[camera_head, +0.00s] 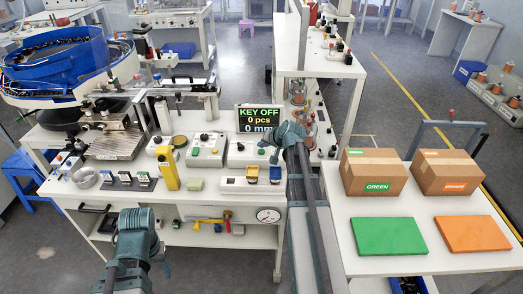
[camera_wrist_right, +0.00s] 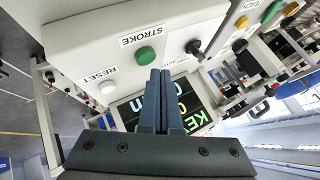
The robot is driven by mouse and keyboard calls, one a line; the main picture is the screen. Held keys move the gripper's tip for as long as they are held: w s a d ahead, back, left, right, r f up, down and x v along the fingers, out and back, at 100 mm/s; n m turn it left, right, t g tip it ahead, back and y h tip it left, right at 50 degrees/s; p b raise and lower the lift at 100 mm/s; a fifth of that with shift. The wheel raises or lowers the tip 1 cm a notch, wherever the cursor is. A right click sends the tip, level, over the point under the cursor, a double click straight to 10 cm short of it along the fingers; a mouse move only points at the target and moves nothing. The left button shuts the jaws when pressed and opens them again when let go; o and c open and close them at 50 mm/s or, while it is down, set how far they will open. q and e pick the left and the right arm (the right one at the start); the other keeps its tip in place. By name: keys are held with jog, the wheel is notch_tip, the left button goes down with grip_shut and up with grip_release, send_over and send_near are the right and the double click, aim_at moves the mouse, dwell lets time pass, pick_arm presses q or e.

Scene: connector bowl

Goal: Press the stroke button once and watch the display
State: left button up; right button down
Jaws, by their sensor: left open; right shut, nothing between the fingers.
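The green stroke button (camera_wrist_right: 146,55) sits on a pale control panel (camera_wrist_right: 90,50) under the label STROKE. My right gripper (camera_wrist_right: 172,72) is shut and empty, its fingertips beside the button in the right wrist view; I cannot tell whether they touch the panel. In the head view my right gripper (camera_head: 273,157) is over the bench near the display. The display (camera_head: 260,118) reads KEY OFF, 0 pcs, 0 mm. It also shows partly behind the fingers in the wrist view (camera_wrist_right: 199,119). My left gripper (camera_head: 136,245) is open, low in front of the bench; its fingertips are unclear.
A white reset button (camera_wrist_right: 107,87) and a black knob (camera_wrist_right: 194,46) flank the stroke button. A blue bowl feeder (camera_head: 60,60) stands at left. Two cartons (camera_head: 374,165) and green and orange plates (camera_head: 388,237) lie on the right table. A yellow upright tool (camera_head: 168,170) stands on the bench.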

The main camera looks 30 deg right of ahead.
aim_at(263, 153)
notch_tip(263, 153, up, 5)
jog(key=p, duration=0.5)
dwell(0.3)
dwell(0.5)
jog(key=s+a+f+n+g+y, duration=0.1)
jog(key=s+a+f+n+g, duration=0.15)
jog(key=a, duration=0.55)
jog(key=s+a+f+n+g, duration=0.1)
jog(key=s+a+n, duration=0.15)
jog(key=a, duration=0.55)
jog(key=s+a+f+n+g+y, duration=0.15)
jog(key=s+a, duration=0.25)
jog(key=a, duration=0.4)
jog(key=s+a+f+n+g+h, duration=0.1)
jog(key=s+a+n+g+h, duration=0.3)
jog(key=s+a, duration=0.9)
jog(key=s+n, duration=0.1)
jog(key=s, duration=0.3)
jog(key=shift+f+g, duration=0.3)
